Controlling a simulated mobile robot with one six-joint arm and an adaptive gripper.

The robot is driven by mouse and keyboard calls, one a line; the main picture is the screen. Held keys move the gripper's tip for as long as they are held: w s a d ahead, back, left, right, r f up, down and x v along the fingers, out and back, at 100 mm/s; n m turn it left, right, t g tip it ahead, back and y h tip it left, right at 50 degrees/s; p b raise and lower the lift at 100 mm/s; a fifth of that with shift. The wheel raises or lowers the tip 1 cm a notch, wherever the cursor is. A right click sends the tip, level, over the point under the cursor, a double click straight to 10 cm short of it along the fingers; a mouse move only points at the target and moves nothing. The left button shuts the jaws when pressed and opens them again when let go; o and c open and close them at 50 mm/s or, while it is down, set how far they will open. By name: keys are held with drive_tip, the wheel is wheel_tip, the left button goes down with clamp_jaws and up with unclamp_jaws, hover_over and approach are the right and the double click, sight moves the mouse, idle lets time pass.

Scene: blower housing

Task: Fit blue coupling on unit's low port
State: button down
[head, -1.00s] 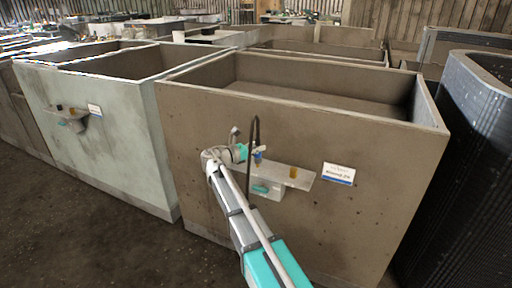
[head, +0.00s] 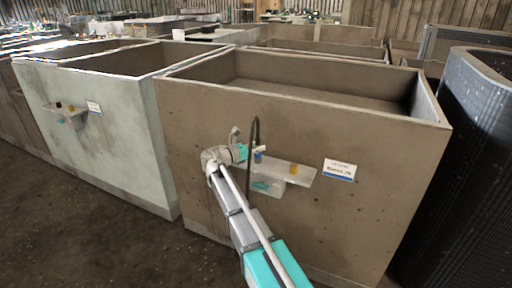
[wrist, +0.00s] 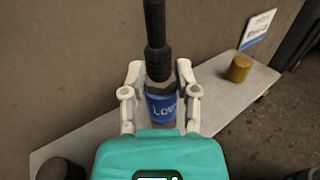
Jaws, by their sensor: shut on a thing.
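The blue coupling (wrist: 161,107), with a partly visible "Low" label, is between the two pale fingers of my gripper (wrist: 160,100), which is shut on it. A black hose (wrist: 154,28) rises from its top. It stands upright over the pale shelf (wrist: 100,135) on the brown housing wall. In the head view the coupling (head: 258,158) is at the shelf's left end, by my gripper (head: 250,155). The low port is hidden under the coupling or my gripper, and I cannot tell whether the coupling touches it. A teal part (head: 262,187) shows below the shelf.
A yellow cylinder (wrist: 239,68) stands on the shelf to the right. A dark round piece (wrist: 62,170) is at the lower left. A white sign (head: 340,170) is on the brown wall (head: 390,150). A pale bin (head: 120,150) stands to the left.

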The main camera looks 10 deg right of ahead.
drive_tip(key=shift+f, duration=0.15)
drive_tip(key=shift+c, duration=1.4)
unclamp_jaws()
drive_tip(key=v, duration=1.2)
drive_tip(key=shift+s, duration=0.1)
